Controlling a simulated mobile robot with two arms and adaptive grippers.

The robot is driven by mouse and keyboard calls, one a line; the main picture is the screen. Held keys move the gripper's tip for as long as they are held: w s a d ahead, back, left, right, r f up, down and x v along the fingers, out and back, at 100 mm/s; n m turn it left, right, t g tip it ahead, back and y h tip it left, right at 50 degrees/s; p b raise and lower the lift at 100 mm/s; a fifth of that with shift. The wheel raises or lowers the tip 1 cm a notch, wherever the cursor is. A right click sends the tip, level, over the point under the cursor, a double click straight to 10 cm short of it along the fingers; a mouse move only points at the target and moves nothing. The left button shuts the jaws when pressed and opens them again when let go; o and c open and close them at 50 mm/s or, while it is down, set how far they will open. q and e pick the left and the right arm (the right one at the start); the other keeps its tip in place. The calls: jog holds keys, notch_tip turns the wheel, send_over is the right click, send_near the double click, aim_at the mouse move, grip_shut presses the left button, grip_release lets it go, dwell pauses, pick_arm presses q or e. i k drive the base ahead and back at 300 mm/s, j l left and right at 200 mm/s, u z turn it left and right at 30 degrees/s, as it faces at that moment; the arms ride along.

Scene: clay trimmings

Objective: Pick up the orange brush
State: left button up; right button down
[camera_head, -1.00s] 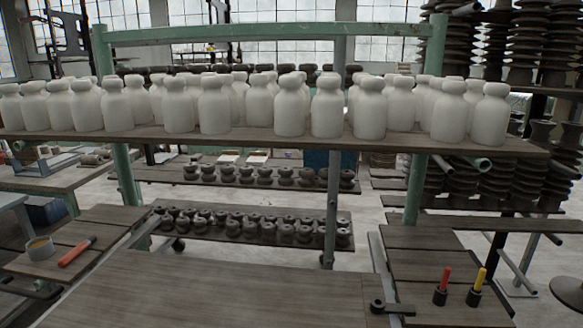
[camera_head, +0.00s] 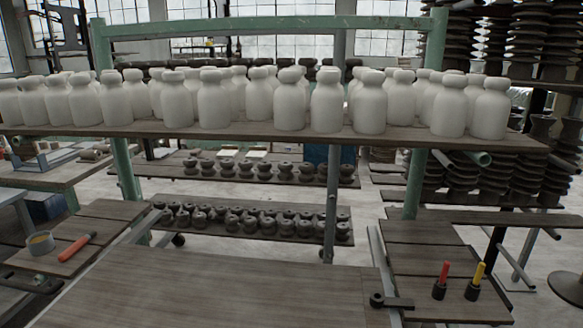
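An orange brush (camera_head: 75,248) lies on the small wooden side table (camera_head: 95,228) at the left. Its orange handle points down and left, and a dark end points up and right. A grey round tub (camera_head: 41,244) with yellowish contents stands just left of it. Neither of my grippers shows in the head view.
A wide bare wooden table (camera_head: 225,285) fills the front middle. At the right, a wooden surface holds a red-handled tool (camera_head: 444,272) and a yellow-handled tool (camera_head: 477,276) upright in dark holders, and a dark wrench-like tool (camera_head: 392,302). A green-framed shelf with white jars (camera_head: 326,103) stands behind.

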aim_at(68, 253)
jog(key=u, duration=1.25)
